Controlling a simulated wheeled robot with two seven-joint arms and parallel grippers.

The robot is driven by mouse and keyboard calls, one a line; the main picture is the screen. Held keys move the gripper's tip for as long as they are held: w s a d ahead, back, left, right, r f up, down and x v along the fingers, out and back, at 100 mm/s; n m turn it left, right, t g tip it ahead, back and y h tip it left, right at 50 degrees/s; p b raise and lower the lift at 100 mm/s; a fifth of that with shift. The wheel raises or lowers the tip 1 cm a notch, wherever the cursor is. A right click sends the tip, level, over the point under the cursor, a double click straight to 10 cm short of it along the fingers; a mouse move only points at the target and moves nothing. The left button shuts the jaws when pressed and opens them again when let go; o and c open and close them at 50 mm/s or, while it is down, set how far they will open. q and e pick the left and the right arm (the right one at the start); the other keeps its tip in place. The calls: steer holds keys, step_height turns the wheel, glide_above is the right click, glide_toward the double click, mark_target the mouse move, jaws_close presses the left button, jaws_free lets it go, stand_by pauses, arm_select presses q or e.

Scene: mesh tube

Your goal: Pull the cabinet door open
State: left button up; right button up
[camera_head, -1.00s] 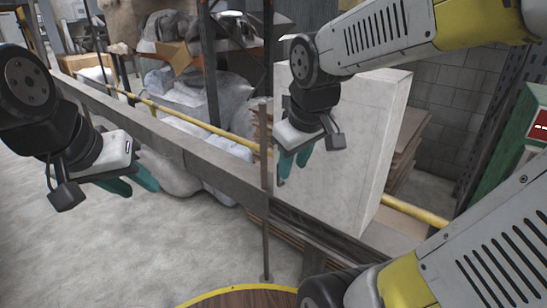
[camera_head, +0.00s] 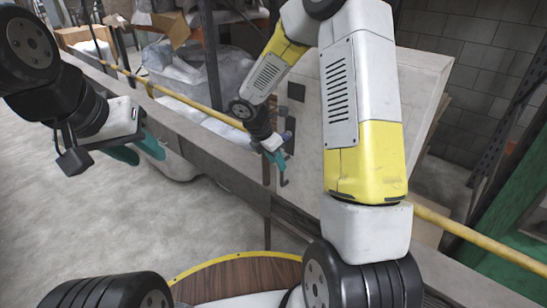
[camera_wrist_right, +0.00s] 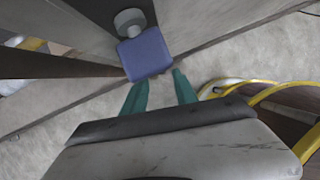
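The pale cabinet (camera_head: 420,85) stands at centre right in the head view, largely hidden behind my right arm. Its left face carries a dark square plate (camera_head: 296,92) and a small blue-grey knob (camera_head: 287,136). My right gripper (camera_head: 277,160) is at this face, just below the knob. In the right wrist view, a blue square block (camera_wrist_right: 146,54) on a grey round stem lies just beyond the teal fingertips (camera_wrist_right: 158,84). The fingers are apart with nothing visibly clamped between them. My left gripper (camera_head: 138,150) hangs at the left, its fingers apart and empty, away from the cabinet.
A thin upright post (camera_head: 267,220) stands by my right gripper. Wrapped goods fill the shelf behind. The grey floor at left is clear.

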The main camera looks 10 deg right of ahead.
mark_target(282, 183)
steer(key=x, duration=0.6)
steer(key=shift+d+f, duration=0.15)
steer(key=shift+f, duration=0.15)
jaws_close()
stand_by(1.1)
